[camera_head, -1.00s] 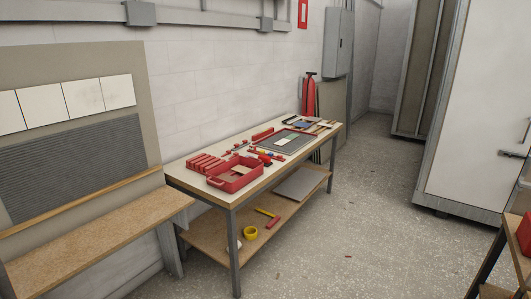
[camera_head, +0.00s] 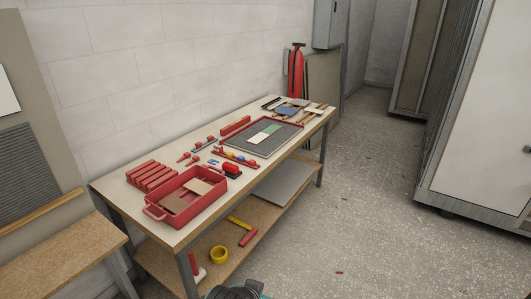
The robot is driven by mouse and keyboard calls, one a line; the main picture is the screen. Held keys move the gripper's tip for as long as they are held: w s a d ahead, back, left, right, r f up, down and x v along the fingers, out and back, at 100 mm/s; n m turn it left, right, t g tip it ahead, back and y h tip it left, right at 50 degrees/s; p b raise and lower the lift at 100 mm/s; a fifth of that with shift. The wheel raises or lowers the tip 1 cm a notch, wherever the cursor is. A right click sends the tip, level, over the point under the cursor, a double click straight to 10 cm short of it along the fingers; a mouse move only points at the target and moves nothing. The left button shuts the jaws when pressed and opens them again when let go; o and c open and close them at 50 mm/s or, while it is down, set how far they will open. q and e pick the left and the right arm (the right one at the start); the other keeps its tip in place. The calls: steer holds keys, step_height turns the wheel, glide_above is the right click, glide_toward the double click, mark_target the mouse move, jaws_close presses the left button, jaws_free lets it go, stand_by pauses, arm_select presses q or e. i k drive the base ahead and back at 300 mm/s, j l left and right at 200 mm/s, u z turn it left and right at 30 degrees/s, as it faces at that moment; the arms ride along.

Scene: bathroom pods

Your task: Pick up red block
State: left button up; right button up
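Several red blocks (camera_head: 153,175) lie side by side in a row on the left part of the white-topped workbench (camera_head: 205,223). A single long red block (camera_head: 235,127) lies near the wall at the back of the bench. A smaller red piece (camera_head: 232,170) with a dark part sits in front of the grey tray. I cannot tell which one the task names. Neither of my grippers shows. A dark and teal part at the bottom edge is cut off, and I cannot make out what it is.
A red tray with handles (camera_head: 158,215) and a grey panel with a red rim (camera_head: 262,149) take up much of the bench top. Yellow tape (camera_head: 219,254) lies on the lower shelf. A wooden bench (camera_head: 65,255) stands at left. Floor at right is open.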

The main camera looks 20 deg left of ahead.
mark_target(231, 170)
steer(key=i+u, duration=0.15)
steer(key=i, duration=0.4)
steer(key=i+u, duration=0.2)
steer(key=i, duration=0.3)
steer(key=i+l+u, duration=0.15)
steer(key=i, duration=0.35)
steer(key=i+u, duration=0.4)
steer(key=i+l+u, duration=0.15)
steer(key=u, duration=0.3)
steer(key=i+l+u, duration=0.65)
steer(key=u, duration=0.15)
